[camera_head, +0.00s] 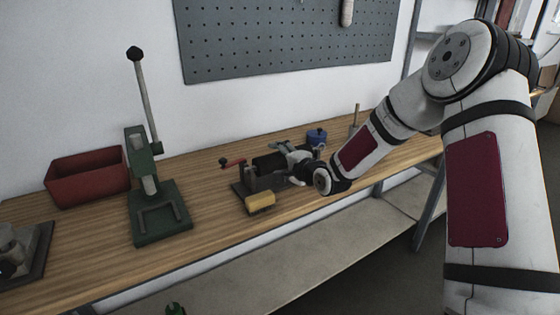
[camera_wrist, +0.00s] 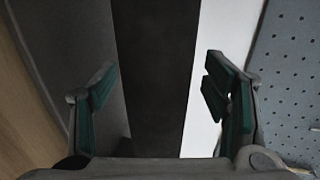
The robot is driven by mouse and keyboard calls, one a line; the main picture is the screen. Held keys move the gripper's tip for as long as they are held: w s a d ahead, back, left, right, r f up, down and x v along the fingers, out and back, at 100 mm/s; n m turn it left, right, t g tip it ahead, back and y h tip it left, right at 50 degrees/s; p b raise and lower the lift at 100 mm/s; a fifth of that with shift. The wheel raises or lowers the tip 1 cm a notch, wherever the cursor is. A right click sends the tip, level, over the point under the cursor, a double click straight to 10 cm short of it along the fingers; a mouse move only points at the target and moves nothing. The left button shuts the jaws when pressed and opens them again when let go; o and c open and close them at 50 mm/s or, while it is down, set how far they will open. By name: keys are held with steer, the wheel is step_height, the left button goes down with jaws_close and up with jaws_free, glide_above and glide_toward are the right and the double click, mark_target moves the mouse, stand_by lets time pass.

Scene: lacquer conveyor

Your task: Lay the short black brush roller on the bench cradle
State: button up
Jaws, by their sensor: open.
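The short black brush roller (camera_head: 267,164) appears to lie on the dark bench cradle (camera_head: 243,183), near the middle of the wooden bench. My gripper (camera_head: 285,153) is at the roller's right side, and its fingers are small and partly hidden there. In the wrist view my gripper (camera_wrist: 160,88) is open, its green-padded fingers apart. A broad black band, apparently the roller (camera_wrist: 155,70), runs between them, with gaps visible on both sides. Whether the roller is fully seated cannot be told.
A red-handled crank (camera_head: 232,163) is at the cradle's left, and a yellow block (camera_head: 260,203) is in front. A blue pot (camera_head: 316,136) stands behind my wrist. A green lever press (camera_head: 160,215) and red bin (camera_head: 88,177) stand left. Bench between press and cradle is clear.

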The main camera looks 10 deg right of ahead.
steer(key=v, duration=1.2)
steer(key=s+d+r+n+g+h+p, duration=0.1)
steer(key=s+r+n+g+h+p, duration=0.25)
steer(key=s, duration=0.55)
steer(key=s+d+r+n+g+h+p, duration=0.1)
steer(key=s+r+n+g+h, duration=0.2)
steer(key=s+r+n, duration=0.35)
steer(key=s+a+r+n+g+y+p, duration=0.1)
steer(key=s+a+r+n, duration=0.1)
steer(key=s, duration=1)
steer(key=s+a+r+n+g+y+p, duration=0.1)
steer(key=s+r, duration=0.3)
steer(key=s, duration=0.9)
steer(key=shift+s+a+n+g, duration=0.3)
steer(key=shift+a+n+g, duration=0.2)
steer(key=shift+n+g, duration=0.25)
